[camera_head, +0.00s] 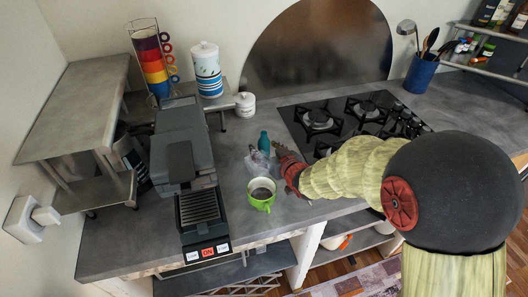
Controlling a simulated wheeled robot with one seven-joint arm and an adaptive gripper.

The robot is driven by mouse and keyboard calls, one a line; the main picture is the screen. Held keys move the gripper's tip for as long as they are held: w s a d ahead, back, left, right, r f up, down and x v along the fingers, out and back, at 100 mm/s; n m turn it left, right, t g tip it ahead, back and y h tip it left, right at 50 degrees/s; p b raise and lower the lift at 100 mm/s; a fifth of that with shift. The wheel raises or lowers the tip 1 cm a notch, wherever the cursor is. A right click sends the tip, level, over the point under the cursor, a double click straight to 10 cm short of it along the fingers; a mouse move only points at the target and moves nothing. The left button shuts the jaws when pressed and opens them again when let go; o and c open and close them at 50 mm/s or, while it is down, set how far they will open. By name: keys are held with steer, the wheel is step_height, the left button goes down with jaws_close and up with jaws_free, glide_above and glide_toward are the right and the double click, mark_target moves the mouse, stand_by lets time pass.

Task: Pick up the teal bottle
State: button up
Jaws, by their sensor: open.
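The teal bottle (264,141) stands upright on the grey counter, left of the stove. Its lower part is partly covered by a clear, crumpled-looking item in front of it. My gripper (278,150) is at the end of my arm, which reaches in from the right. It is just right of the bottle and slightly nearer the camera. Its jaws are open, and I see nothing held in them. The exact gap between fingers and bottle is too small to tell.
A green mug (262,205) stands in front, near the counter's edge. The clear item (257,161) lies between mug and bottle. A dark grill appliance (183,150) is to the left, a gas stove (335,125) behind right. A white canister (245,105) stands behind.

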steer(key=shift+w+a+f, duration=0.3)
steer(key=shift+w, duration=0.3)
steer(key=shift+c, duration=0.3)
steer(key=c, duration=1.2)
steer(key=shift+c, duration=0.4)
steer(key=shift+r, duration=0.15)
